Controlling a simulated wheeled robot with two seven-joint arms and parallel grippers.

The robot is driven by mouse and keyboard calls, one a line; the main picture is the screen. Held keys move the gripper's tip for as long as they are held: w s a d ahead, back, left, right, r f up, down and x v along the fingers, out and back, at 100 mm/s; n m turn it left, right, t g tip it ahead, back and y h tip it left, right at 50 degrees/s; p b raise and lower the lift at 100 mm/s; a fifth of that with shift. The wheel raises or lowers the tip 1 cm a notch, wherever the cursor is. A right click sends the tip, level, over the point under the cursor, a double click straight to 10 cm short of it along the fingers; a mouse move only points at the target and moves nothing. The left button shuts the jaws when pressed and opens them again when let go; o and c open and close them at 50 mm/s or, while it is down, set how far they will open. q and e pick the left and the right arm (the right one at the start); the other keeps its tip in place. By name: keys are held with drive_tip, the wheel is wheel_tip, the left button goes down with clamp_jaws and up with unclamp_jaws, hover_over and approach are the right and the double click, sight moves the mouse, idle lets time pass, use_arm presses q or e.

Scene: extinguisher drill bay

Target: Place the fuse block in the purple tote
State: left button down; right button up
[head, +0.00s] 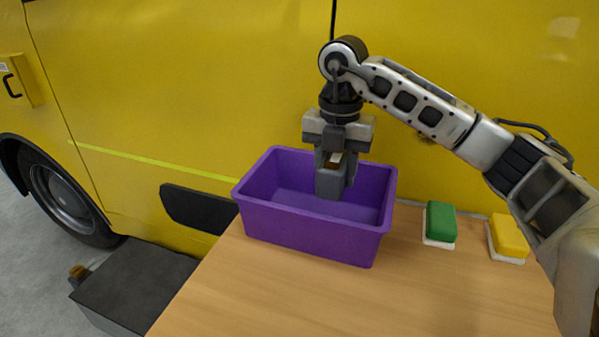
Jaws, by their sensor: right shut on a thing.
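The purple tote (308,231) stands on the wooden table towards its back left, its open top facing up. My right gripper (333,180) points straight down over the tote's right half, with its fingertips at about rim height or inside. It is shut on a small block with a white and brown part showing between the fingers, which I take as the fuse block (333,163). The fingers hide most of the block. The visible part of the tote's floor looks empty. My left gripper is not in the picture.
A green sponge-like block (440,222) with a white base and a yellow one (508,236) sit right of the tote. The table (330,300) is clear in front. A yellow vehicle (200,90) stands close behind. A dark box (135,285) is left of the table.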

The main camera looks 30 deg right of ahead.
drive_tip(key=f, duration=0.5)
drive_tip(key=shift+s+f, duration=0.25)
drive_tip(key=shift+w+f, duration=0.1)
drive_tip(key=shift+f, duration=2.05)
drive_tip(key=shift+f, duration=0.2)
drive_tip(key=o, duration=1.1)
wheel_tip(320, 180, up, 12)
drive_tip(key=shift+r, duration=0.25)
drive_tip(key=shift+f, duration=0.1)
